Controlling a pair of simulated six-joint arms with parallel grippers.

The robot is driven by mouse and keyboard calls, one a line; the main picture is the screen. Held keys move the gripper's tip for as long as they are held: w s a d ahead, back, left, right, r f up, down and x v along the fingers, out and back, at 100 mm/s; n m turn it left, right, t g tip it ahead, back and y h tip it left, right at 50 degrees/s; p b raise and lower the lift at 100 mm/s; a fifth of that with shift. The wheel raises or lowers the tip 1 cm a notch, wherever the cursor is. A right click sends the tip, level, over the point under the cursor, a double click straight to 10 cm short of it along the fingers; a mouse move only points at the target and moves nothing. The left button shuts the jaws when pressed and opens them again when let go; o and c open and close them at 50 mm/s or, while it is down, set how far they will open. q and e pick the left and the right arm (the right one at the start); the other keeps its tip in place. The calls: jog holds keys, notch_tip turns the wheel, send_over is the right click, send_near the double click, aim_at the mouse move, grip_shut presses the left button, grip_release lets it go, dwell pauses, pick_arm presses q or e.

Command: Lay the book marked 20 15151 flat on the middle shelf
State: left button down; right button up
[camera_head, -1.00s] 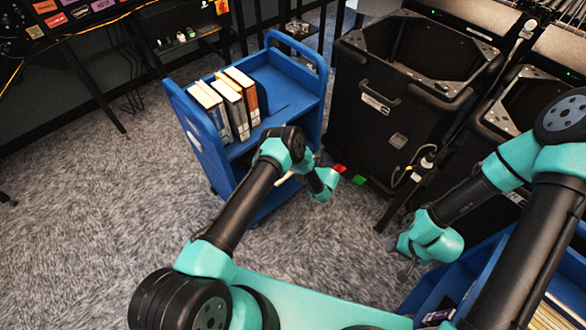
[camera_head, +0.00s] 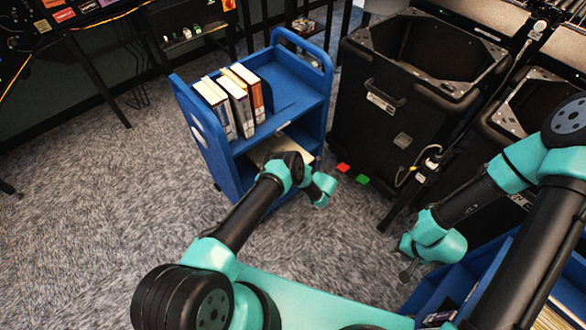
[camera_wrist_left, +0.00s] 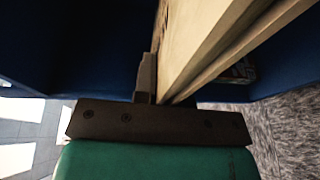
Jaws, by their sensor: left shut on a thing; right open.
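A pale book (camera_head: 263,150) shows partly inside the middle level of the blue cart (camera_head: 205,150), below the top shelf. My left arm hides much of it, and I cannot read its mark. My left gripper (camera_wrist_left: 148,80) is shut on this book (camera_wrist_left: 205,40) in the left wrist view, where its cover and page edges run up and away between dark blue walls. I cannot tell whether the book rests on the shelf. In the head view the left gripper (camera_head: 319,189) is at the cart's open side. My right gripper (camera_head: 408,270) is open and empty, low at the right.
Several books (camera_head: 237,100) stand upright on the cart's top shelf. A black bin (camera_head: 385,125) stands just right of the cart. A second blue cart (camera_head: 440,285) with books is at the lower right. Grey carpet (camera_head: 95,220) is free at the left.

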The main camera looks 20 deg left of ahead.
pick_arm(q)
jog(key=shift+w+a+f+y, duration=0.1)
jog(key=shift+a+f+y, duration=0.1)
jog(key=shift+f, duration=0.3)
jog(key=shift+w+a+f+y, duration=0.1)
jog(key=shift+f+y, duration=0.1)
jog(key=shift+f, duration=0.25)
jog(key=c, duration=1.1)
grip_release()
jog(key=shift+f, duration=0.1)
